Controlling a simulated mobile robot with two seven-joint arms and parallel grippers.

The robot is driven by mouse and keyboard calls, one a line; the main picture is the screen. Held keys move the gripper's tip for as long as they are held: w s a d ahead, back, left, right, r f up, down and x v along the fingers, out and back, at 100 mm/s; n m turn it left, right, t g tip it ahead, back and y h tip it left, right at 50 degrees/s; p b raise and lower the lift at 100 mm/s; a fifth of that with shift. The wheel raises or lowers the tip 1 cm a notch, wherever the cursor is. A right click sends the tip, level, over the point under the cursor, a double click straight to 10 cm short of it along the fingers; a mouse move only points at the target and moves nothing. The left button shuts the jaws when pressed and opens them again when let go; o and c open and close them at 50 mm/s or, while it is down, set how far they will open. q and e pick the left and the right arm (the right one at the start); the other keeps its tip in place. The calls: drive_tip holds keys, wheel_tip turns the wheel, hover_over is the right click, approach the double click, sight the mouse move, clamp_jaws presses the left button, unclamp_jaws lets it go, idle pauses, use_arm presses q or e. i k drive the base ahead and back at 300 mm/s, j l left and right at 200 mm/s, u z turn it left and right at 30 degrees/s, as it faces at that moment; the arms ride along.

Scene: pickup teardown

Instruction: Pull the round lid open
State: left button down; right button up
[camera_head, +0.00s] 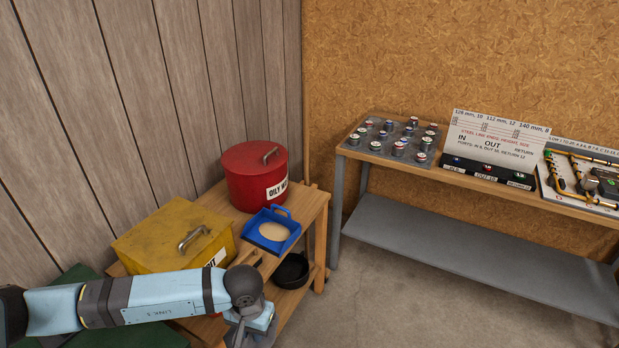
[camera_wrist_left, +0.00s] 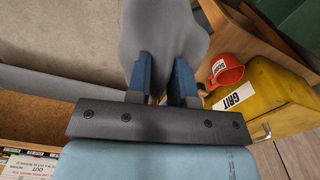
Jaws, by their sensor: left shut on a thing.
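The red round bin (camera_head: 251,190) stands at the back of the wooden stand. In the left wrist view, my left gripper (camera_wrist_left: 163,82) is shut on a soft-looking grey thing (camera_wrist_left: 165,32), perhaps a rag. My right gripper is not in view.
A yellow grit box (camera_head: 165,238) with a handle stands left of a blue dustpan (camera_head: 289,238). A black pan (camera_head: 291,271) is lower down. A metal-legged bench (camera_head: 480,181) stands right; floor between is clear.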

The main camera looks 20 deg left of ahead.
sight(250, 157)
drive_tip(key=i+u, duration=0.35)
drive_tip(key=i+l+u, duration=0.15)
drive_tip(key=u, duration=0.2)
drive_tip(key=i+l+u, duration=0.2)
drive_tip(key=u, duration=0.15)
drive_tip(key=i+l+u, duration=0.1)
drive_tip(key=u, duration=0.25)
drive_tip(key=i+l+u, duration=0.2)
drive_tip(key=u, duration=0.15)
drive_tip(key=i+l+u, duration=0.2)
drive_tip(key=u, duration=0.15)
